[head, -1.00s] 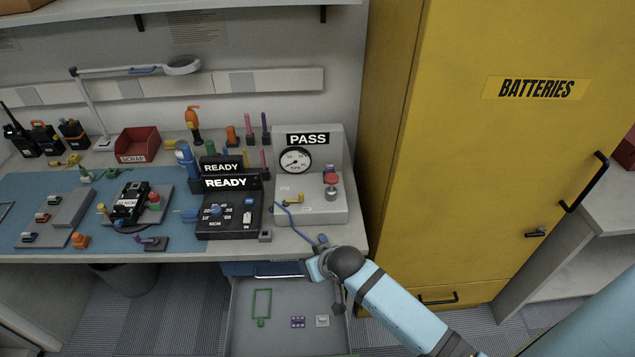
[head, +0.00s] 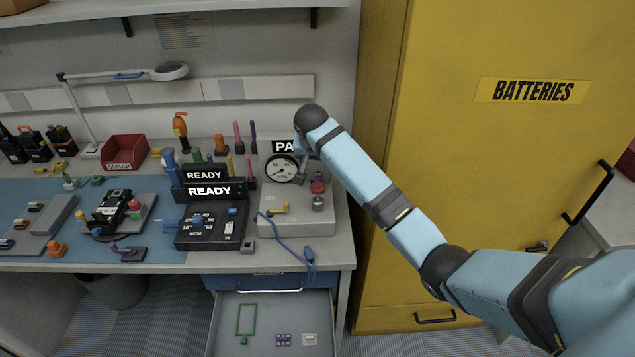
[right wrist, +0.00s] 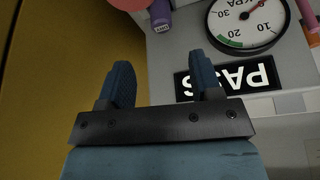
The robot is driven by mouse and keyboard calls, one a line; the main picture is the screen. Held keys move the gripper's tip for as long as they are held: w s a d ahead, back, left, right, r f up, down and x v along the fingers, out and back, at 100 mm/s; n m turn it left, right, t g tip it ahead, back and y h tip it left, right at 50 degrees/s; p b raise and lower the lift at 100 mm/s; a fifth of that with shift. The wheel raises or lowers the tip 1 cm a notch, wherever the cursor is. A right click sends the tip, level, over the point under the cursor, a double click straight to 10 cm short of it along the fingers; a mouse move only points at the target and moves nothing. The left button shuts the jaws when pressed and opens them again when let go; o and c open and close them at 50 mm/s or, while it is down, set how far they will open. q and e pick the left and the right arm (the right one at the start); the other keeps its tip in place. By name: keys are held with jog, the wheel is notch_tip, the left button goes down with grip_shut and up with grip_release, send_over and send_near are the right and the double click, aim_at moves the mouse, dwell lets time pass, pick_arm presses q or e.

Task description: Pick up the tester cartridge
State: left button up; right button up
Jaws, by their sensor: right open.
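The tester (head: 296,222) is a light grey box with a gauge and a PASS sign on its upright back panel. A small purple cylinder with a pale label, seemingly the tester cartridge (right wrist: 160,16), shows at the top of the right wrist view, beside a red round part. In the head view the purple piece (head: 319,175) is small, just behind the red knob (head: 317,187). My right gripper (head: 301,178) hangs in front of the tester's back panel, left of the knob. In the right wrist view its fingers (right wrist: 161,72) are apart and empty, short of the cylinder. My left gripper is out of view.
A blue cable (head: 285,240) lies over the tester's front edge. The READY unit (head: 210,228) stands close on the left. The yellow batteries cabinet (head: 470,190) rises on the right. Below, an open drawer (head: 265,325) holds a few small parts.

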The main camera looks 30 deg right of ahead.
aim_at(317, 175)
jog(key=x, duration=0.3)
jog(key=shift+w+d+f, duration=0.1)
jog(key=shift+w+f, duration=0.05)
jog(key=shift+f, duration=0.25)
jog(key=shift+a+x, duration=0.2)
jog(key=shift+x, duration=2.5)
jog(key=shift+f, duration=0.1)
jog(key=shift+c, duration=0.2)
jog(key=c, duration=1)
